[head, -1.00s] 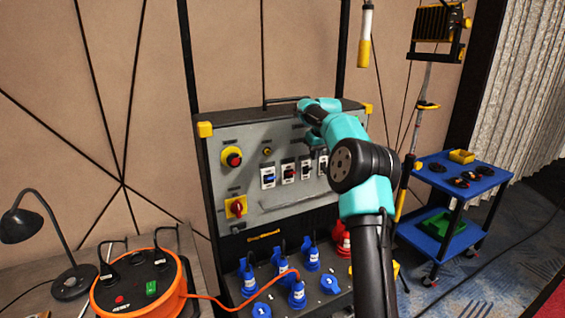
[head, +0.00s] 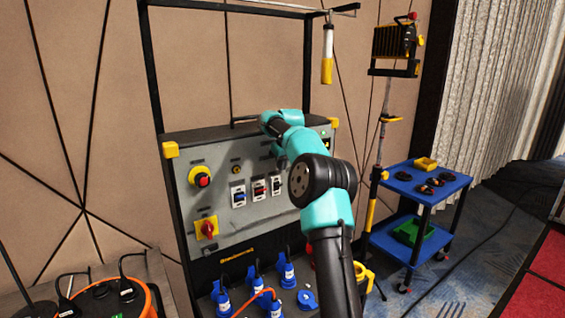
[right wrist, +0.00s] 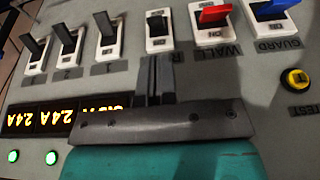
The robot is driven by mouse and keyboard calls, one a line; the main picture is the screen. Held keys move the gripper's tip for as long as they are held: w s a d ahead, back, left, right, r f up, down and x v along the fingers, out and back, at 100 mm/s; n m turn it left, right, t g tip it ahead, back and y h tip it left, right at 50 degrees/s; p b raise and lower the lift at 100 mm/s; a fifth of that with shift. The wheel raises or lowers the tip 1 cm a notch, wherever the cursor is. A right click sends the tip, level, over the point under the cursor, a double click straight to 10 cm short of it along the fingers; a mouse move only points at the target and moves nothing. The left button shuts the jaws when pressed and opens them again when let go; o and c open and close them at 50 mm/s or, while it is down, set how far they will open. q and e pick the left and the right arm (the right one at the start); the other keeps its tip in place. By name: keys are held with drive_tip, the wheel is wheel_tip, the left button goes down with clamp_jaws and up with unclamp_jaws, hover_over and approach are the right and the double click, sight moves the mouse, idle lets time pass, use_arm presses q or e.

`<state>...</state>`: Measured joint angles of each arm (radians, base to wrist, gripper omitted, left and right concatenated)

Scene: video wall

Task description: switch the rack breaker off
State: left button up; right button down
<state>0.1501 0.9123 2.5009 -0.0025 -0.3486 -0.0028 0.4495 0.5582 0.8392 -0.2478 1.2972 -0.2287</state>
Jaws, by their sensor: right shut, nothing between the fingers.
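The rack breaker (right wrist: 157,30) has a black lever in a white frame; its label is mostly covered by my gripper, with only an R showing. In the head view it seems to be the black-levered breaker (head: 277,186) right of the red one. My right gripper (right wrist: 157,62) is shut and empty, its fingertips just beside the breaker's frame and pointing at it. I cannot tell whether they touch. In the head view, my right arm hides the fingers. My left gripper is not in view.
The wall breaker (right wrist: 213,20) with a red lever and the guard breaker (right wrist: 273,15) with a blue lever are alongside. Black-levered breakers (right wrist: 68,45) stand on the other side. A yellow test button (right wrist: 295,79) is close by. Blue plugs (head: 288,272) stand below the panel.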

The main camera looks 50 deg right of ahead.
sight(279, 184)
drive_tip(key=x, duration=0.6)
drive_tip(key=shift+w+f, duration=0.1)
drive_tip(key=shift+f, duration=0.2)
